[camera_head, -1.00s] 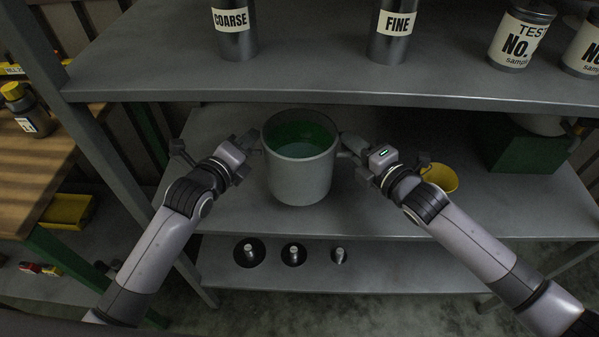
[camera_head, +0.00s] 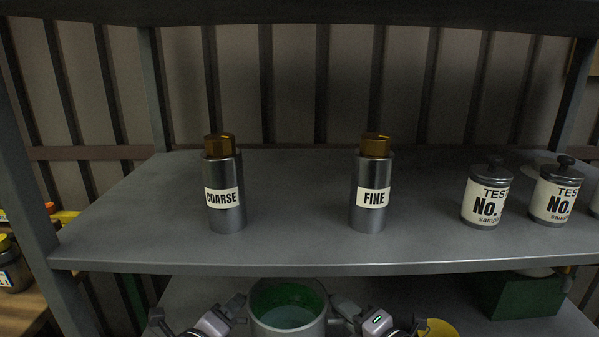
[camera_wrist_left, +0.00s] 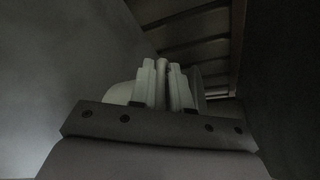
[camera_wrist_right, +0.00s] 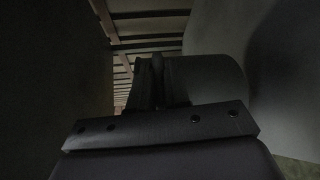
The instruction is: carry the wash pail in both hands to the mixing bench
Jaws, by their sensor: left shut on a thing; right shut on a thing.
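The wash pail (camera_head: 288,325) is a grey-white pail with a green inside and liquid in it. It shows at the bottom middle of the head view, its lower part cut off by the frame edge. My left gripper (camera_head: 237,304) is shut on the pail's left side handle, and the left wrist view shows its fingers (camera_wrist_left: 163,85) closed around a pale bar. My right gripper (camera_head: 341,306) is shut on the right side; its fingers (camera_wrist_right: 158,85) show dark in the right wrist view. The pail looks upright. The mixing bench cannot be made out for certain.
A grey shelf (camera_head: 300,240) spans the view above the pail, holding a COARSE bottle (camera_head: 223,195), a FINE bottle (camera_head: 371,195) and labelled test jars (camera_head: 485,195). A green box (camera_head: 518,296) and a yellow bowl (camera_head: 440,328) are right of the pail. A shelf post (camera_head: 30,200) stands at left.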

